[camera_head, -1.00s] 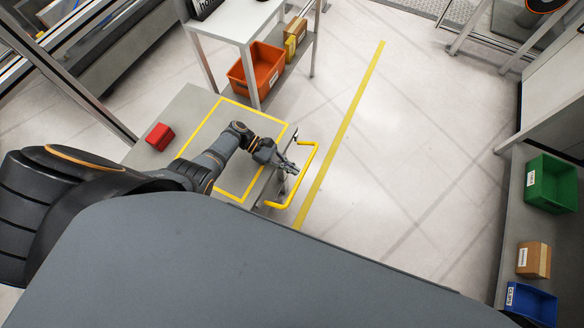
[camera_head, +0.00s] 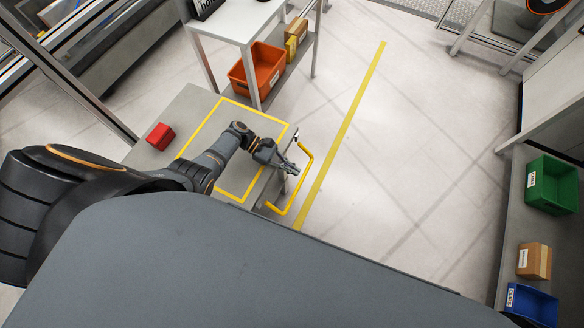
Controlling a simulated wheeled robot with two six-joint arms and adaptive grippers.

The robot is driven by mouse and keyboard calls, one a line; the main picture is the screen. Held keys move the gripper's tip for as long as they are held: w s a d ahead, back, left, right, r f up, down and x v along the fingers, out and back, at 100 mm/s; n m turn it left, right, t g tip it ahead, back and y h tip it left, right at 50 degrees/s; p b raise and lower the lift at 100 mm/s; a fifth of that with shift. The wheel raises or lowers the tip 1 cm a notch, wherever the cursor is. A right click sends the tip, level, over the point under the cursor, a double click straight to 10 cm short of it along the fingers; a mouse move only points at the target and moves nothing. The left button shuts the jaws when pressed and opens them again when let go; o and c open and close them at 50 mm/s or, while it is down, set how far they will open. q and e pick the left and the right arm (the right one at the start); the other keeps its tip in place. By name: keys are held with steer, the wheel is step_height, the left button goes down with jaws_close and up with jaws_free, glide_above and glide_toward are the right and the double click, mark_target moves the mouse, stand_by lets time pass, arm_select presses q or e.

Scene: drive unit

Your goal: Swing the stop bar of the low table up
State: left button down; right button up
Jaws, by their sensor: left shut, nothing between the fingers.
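The low table (camera_head: 192,108) is grey, with a yellow square outline on its top. The stop bar (camera_head: 298,184) is a yellow U-shaped bar at the table's right edge. It stands out from that edge over the floor, and its long side is seen apart from the table. My left gripper (camera_head: 295,172) is shut and empty. Its fingertips are at the table's right edge, inside the bar's outline in the picture and close to its long side. I cannot tell whether they touch it. My right gripper is not in view.
A red box (camera_head: 160,136) sits on the low table's left part. A white shelf table (camera_head: 240,22) with an orange bin (camera_head: 262,70) stands behind. The floor right of the yellow floor line (camera_head: 345,130) is clear. Green (camera_head: 551,184) and blue (camera_head: 530,303) bins are at right.

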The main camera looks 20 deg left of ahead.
arm_select(q)
steer(key=v, duration=1.2)
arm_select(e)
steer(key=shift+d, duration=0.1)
